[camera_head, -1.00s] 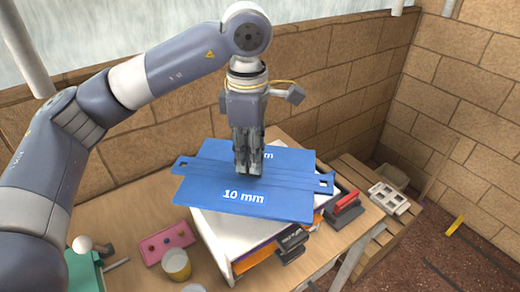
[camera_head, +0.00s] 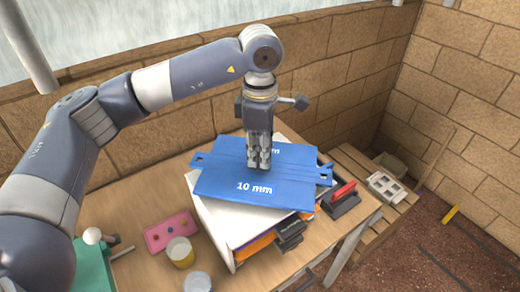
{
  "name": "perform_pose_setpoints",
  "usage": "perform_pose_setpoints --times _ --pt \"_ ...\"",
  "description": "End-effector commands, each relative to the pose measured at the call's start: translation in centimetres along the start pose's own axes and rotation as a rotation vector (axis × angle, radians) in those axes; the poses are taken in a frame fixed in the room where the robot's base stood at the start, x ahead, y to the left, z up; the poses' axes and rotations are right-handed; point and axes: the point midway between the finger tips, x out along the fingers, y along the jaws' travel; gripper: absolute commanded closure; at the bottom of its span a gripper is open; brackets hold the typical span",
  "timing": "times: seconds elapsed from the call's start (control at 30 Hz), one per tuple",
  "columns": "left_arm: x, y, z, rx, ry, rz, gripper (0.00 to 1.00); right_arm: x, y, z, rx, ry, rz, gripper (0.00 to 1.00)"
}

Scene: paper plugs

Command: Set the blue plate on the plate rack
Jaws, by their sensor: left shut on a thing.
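The blue plate (camera_head: 225,184), marked "10 mm", lies roughly level with a slotted tab at each end. My left gripper (camera_head: 259,163) points straight down and is shut on the plate near its middle. The plate is over a white-topped stand (camera_head: 214,211) with orange and dark pieces in its open front. It covers much of the stand's top, and I cannot tell whether it touches. A dark rack (camera_head: 341,205) with a red piece in it is beside the plate's right end. Which of these is the plate rack is not clear. My right gripper is not in view.
A green box (camera_head: 92,264) is at lower left. A wooden pallet (camera_head: 362,169) carries a white block (camera_head: 386,187) at right.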

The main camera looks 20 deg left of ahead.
Motion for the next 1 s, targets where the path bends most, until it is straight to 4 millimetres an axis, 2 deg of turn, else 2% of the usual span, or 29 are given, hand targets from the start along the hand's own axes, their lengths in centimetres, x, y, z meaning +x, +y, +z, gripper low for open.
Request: perform_pose_setpoints --times 0.03,0.07,0.1,0.13,0.43,0.57,0.6,0.77,1.0 --pt "0.3 0.0 0.0 0.000 -0.001 0.001 1.00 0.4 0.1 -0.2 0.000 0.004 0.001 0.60" --pt "0.2 0.0 0.0 0.000 0.000 0.000 0.72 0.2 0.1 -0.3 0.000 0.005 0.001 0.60" --pt "0.1 0.0 0.0 0.000 0.000 0.000 0.63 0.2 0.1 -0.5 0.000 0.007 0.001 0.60" --pt "0.1 0.0 0.0 0.000 0.000 0.000 0.59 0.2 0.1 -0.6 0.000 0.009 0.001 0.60" --pt "0.1 0.0 0.0 0.000 0.000 0.000 0.59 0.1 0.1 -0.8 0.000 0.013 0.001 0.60" --pt "-0.5 0.0 0.0 0.000 0.000 0.000 0.59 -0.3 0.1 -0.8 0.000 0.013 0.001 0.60" --pt "-0.8 0.1 0.0 -0.001 -0.001 0.003 0.59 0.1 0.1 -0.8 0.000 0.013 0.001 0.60" --pt "-3.8 0.1 0.1 0.000 -0.002 0.005 0.59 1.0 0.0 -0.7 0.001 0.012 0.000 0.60" --pt "-9.3 0.0 0.1 0.001 -0.001 0.004 0.59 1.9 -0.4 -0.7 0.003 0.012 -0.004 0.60"
